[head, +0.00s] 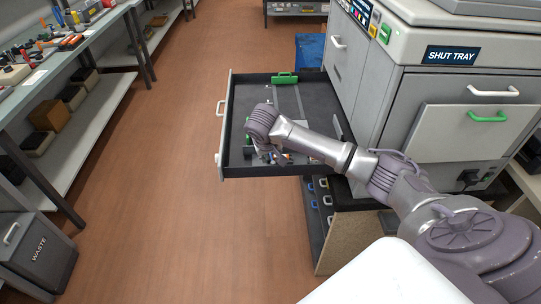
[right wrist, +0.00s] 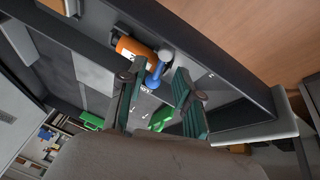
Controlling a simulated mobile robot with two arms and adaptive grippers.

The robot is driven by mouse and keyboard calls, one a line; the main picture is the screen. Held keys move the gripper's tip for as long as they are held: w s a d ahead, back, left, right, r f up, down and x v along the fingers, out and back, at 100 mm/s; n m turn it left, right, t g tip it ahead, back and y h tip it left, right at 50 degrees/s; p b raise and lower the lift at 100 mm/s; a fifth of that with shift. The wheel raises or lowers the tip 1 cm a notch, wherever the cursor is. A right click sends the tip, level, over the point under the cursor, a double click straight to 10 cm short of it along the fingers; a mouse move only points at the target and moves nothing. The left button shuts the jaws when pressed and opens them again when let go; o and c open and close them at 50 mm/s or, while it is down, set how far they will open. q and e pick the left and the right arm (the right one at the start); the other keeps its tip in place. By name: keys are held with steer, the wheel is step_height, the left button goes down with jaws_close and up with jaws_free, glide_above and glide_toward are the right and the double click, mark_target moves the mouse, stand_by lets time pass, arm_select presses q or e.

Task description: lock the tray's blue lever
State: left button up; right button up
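The tray (head: 224,125) is pulled out of the big grey machine in the head view, with a dark floor and a green handle (head: 285,78) at its far side. My right gripper (right wrist: 160,88) is down inside the tray, mostly hidden behind its own wrist in the head view. In the right wrist view its two dark green fingers stand apart. The blue lever (right wrist: 154,76) shows between the fingertips, close to the left one; I cannot tell whether they touch. An orange cylinder (right wrist: 132,50) lies beside the lever. My left gripper is out of view.
The machine (head: 450,95) stands on the right with a "SHUT TRAY" sign (head: 464,55). A workbench with tools (head: 45,50) and a waste bin (head: 40,250) are on the left. The brown floor between is clear. Tray walls surround my right gripper.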

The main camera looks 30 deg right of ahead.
steer(key=shift+w+d+f, duration=0.2)
steer(key=shift+f, duration=0.4)
jaws_close()
steer(key=m+p, duration=0.1)
steer(key=p, duration=0.2)
steer(key=shift+r, duration=0.35)
steer(key=shift+f+m+g+p, duration=0.1)
steer(key=shift+m+g+p, duration=0.2)
steer(key=shift+m+p, duration=0.15)
steer(key=shift+d+f+m+h, duration=0.15)
steer(key=shift+f+m+h, duration=0.05)
steer(key=shift+m+h, duration=0.1)
